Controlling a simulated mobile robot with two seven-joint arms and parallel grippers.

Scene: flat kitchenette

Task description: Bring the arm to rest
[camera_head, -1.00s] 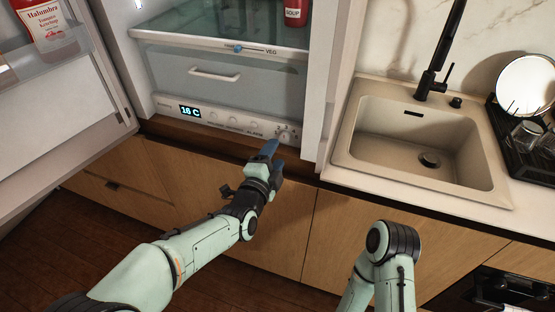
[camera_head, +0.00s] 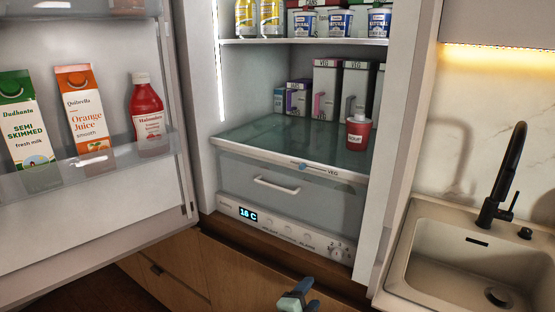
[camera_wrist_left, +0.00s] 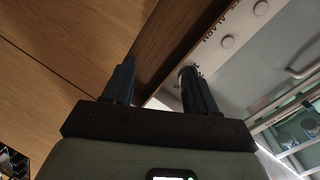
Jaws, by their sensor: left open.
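My left gripper (camera_head: 307,295) shows at the bottom edge of the head view, below and in front of the fridge's control panel (camera_head: 275,232). Its arm is cut off by the frame. In the left wrist view its two dark fingers (camera_wrist_left: 158,70) stand apart with nothing between them. The control panel also shows there (camera_wrist_left: 240,42), beyond the right finger. A dial (camera_head: 337,252) sits at the panel's right end, apart from the gripper. The display (camera_head: 249,214) appears to read 16 C. My right gripper is not in view.
The fridge door (camera_head: 90,215) stands open at left, with cartons and a ketchup bottle (camera_head: 147,108). A red soup cup (camera_head: 358,132) stands on the glass shelf (camera_head: 260,143). Wooden cabinet fronts (camera_head: 180,270) lie below. A sink (camera_head: 455,250) with a black tap (camera_head: 502,185) is at right.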

